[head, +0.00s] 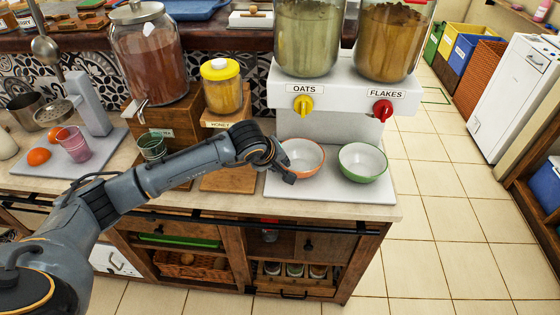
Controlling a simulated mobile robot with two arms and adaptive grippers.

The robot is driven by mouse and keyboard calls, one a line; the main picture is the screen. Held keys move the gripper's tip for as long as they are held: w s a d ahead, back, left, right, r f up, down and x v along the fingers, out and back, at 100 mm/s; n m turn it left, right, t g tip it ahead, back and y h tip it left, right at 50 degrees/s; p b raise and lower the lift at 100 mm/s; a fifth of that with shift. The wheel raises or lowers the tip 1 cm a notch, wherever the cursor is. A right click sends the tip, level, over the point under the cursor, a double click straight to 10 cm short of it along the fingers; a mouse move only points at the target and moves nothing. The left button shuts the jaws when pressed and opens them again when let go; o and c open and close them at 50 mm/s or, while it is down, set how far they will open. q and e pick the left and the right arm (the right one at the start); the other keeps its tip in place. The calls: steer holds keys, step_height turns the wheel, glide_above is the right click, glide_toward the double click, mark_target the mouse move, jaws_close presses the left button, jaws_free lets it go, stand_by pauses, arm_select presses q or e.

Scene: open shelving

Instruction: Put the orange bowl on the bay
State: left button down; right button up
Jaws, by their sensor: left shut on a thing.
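The orange bowl (305,158), white inside with an orange rim, sits upright on or just over the pale bay (332,190) below the oats dispenser. My left gripper (286,170) is at its left side, shut on the bowl's rim; the fingers hide part of that side. I cannot tell whether the bowl's base touches the bay. My right gripper is not in the head view.
A green-rimmed bowl (362,163) stands on the bay just right of the orange one. The dispenser (335,95) with oats and flakes jars rises behind. A honey jar (222,88) on a wooden stand is at the left. The counter's front edge is close.

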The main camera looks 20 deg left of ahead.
arm_select(q)
steer(key=c, duration=1.8)
jaws_free()
steer(key=shift+f, duration=0.15)
steer(key=o, duration=0.5)
steer(key=shift+r, duration=0.25)
steer(key=b+v, duration=0.1)
steer(key=v, duration=1.1)
steer(key=shift+s+f+b, duration=0.1)
steer(key=shift+f+b, duration=0.05)
steer(key=shift+b, duration=0.25)
